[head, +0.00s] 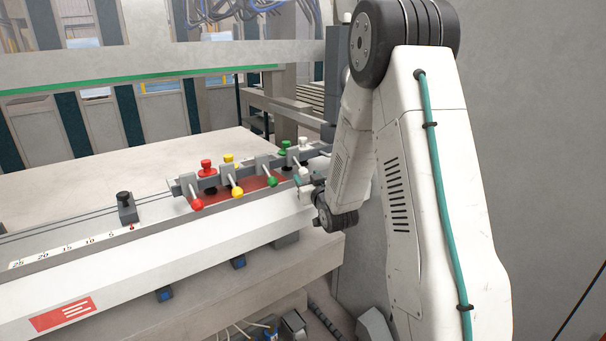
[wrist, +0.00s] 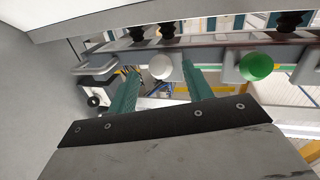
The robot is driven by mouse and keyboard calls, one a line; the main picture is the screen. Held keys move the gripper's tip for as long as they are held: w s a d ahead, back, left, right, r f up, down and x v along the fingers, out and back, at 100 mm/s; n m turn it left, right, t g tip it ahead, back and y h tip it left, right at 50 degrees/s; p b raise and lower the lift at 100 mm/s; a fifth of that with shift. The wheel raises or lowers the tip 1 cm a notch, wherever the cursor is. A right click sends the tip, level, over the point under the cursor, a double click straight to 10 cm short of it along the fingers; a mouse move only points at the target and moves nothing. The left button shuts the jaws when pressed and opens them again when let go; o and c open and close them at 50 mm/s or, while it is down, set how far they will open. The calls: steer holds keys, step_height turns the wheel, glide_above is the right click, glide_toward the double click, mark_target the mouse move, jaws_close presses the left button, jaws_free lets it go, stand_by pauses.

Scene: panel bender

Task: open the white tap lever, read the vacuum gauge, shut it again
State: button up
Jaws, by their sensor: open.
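The white tap lever ends in a white ball knob, which shows in the wrist view (wrist: 162,67) between my two teal fingertips. My gripper (wrist: 159,78) is open, with a gap on each side of the knob. In the head view my gripper (head: 299,184) is small and partly hidden by my wrist. I cannot make out a gauge dial or its reading in either view.
The green lever knob (wrist: 256,66) is close to the right of my fingers. The yellow lever (head: 237,192) and red lever (head: 197,204) stand further left on the same grey rail. A grey bracket (wrist: 97,65) is left of my fingers. A grey wall is at the right.

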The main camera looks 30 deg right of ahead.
mark_target(306, 174)
steer(key=shift+x, duration=2.1)
jaws_close()
steer(key=shift+d+r, duration=0.1)
